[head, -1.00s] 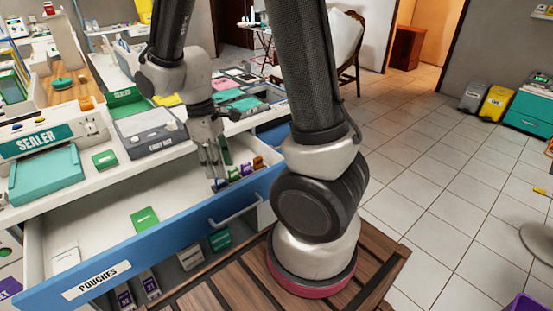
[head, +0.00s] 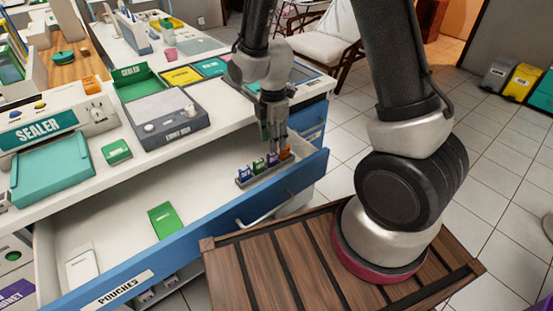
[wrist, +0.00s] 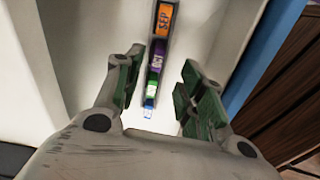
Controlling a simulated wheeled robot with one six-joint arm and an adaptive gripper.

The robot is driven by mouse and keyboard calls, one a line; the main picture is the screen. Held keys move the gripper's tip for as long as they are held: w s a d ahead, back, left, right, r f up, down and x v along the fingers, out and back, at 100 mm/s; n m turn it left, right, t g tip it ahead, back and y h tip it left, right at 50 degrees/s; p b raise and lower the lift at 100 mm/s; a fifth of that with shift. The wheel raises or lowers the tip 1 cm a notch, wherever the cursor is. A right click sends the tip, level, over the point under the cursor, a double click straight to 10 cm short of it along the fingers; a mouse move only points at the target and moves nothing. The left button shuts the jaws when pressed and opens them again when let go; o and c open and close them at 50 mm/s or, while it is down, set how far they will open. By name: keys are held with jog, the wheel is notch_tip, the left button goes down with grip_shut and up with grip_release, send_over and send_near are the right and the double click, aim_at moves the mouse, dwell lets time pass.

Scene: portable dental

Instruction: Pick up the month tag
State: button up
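A row of small month tags stands in a narrow grey holder (head: 258,176) at the right end of the open drawer. The orange tag (wrist: 165,20) reads SEP and the purple tag (wrist: 157,56) seems to read OCT. A green tag (wrist: 152,90) and a blue tag (wrist: 148,111) follow, their print too small to read. In the head view the orange tag (head: 285,153) is at the right end. My gripper (head: 273,146) points down over the row, close above it. In the wrist view my gripper (wrist: 160,75) is open, its green-padded fingers either side of the row, with nothing held.
The drawer's blue front (head: 190,235) is close to my gripper. A green box (head: 165,220) and a white pack (head: 82,268) lie in the drawer. The counter above holds a grey box (head: 165,118) and a sealer (head: 50,135).

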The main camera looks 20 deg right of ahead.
aim_at(274, 156)
notch_tip(274, 156, down, 8)
jog(key=shift+w+r, duration=0.1)
jog(key=shift+w, duration=0.05)
dwell(0.3)
jog(key=shift+c, duration=0.4)
grip_shut()
